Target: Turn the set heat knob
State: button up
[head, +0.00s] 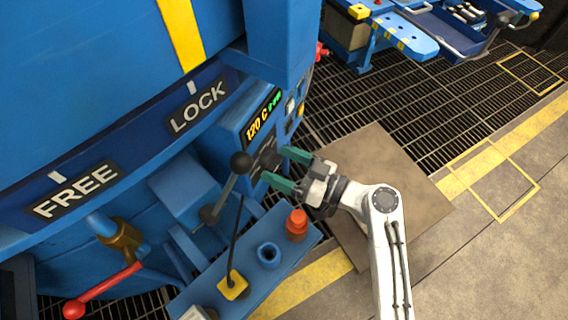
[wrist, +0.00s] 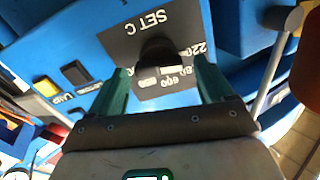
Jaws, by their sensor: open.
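The set heat knob (wrist: 157,52) is dark and round. It sits on a black plate (wrist: 125,44) marked SET C, with numbers such as 220 and 600 around it, in the wrist view. My gripper (head: 275,165) is open and empty, its two green fingers pointing at the control panel (head: 232,122). In the wrist view the fingers (wrist: 162,68) lie on either side of the knob, apart from it as far as I can see. In the head view the knob is hard to make out against the dark plate.
A display (head: 263,117) reads 120 C. Below are a shelf (head: 292,252) with a red button (head: 297,222) and a red-handled lever (head: 104,290). Open floor lies to the right.

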jog(key=shift+c, duration=0.5)
jog(key=c, duration=0.9)
jog(key=shift+c, duration=0.2)
jog(key=shift+m, duration=0.4)
jog(key=m+p, duration=0.2)
jog(key=m, duration=0.2)
jog(key=shift+w+d+m, duration=0.1)
jog(key=shift+m, duration=0.3)
jog(key=m+p, duration=0.3)
jog(key=m, duration=0.3)
jog(key=shift+w+f, duration=0.1)
jog(key=m+p, duration=0.4)
jog(key=m, duration=0.2)
jog(key=shift+f+m, duration=0.15)
jog(key=shift+m, duration=0.15)
jog(key=shift+f+m+p, duration=0.15)
jog(key=shift+m+p, duration=0.55)
jog(key=shift+m, duration=0.7)
jog(key=shift+f+m+p, duration=0.15)
jog(key=shift+m+p, duration=0.55)
jog(key=shift+m, duration=0.7)
